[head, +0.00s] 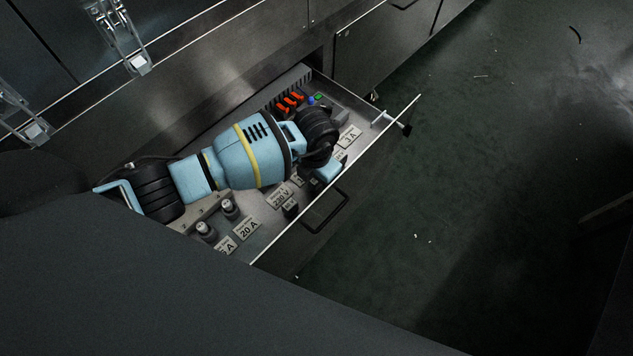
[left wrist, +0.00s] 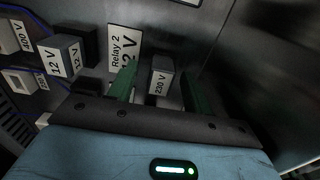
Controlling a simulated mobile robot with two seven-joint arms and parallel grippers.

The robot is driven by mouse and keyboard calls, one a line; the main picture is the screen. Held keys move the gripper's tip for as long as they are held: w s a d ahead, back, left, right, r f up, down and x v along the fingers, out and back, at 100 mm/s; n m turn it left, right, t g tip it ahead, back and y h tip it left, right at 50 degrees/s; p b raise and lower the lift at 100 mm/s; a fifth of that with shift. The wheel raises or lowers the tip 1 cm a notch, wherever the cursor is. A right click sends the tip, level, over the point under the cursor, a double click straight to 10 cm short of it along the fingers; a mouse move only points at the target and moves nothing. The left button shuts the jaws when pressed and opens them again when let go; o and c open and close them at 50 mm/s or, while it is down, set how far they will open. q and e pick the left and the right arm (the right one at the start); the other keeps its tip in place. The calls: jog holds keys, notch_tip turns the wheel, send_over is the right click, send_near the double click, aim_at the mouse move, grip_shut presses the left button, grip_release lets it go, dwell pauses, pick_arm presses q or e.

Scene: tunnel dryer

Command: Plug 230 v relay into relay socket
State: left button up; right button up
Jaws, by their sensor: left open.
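The 230 V relay (left wrist: 161,84) is a small grey block with a white "230 V" label. In the left wrist view it is between the two green fingers of my left gripper (left wrist: 159,70), which is open, with gaps visible beside it. In the head view my left gripper (head: 318,178) is low over the open drawer, mostly hidden by my own arm. A "230 V" plate (head: 281,197) lies on the drawer panel, beside a small dark block (head: 290,210). I cannot tell which block is the relay socket. My right gripper is not in view.
The left wrist view shows a grey 12 V relay (left wrist: 62,54), a dark block (left wrist: 88,45) and a "Relay 2, 12 V" plate (left wrist: 124,48). The drawer also holds orange switches (head: 290,102) and round fuse holders (head: 229,208). The drawer handle (head: 327,213) is in front.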

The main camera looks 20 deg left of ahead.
pick_arm(q)
jog(key=shift+f, duration=0.4)
jog(key=shift+c, duration=0.8)
jog(key=shift+r, duration=0.1)
jog(key=c, duration=0.9)
notch_tip(320, 180, up, 10)
jog(key=p, duration=0.3)
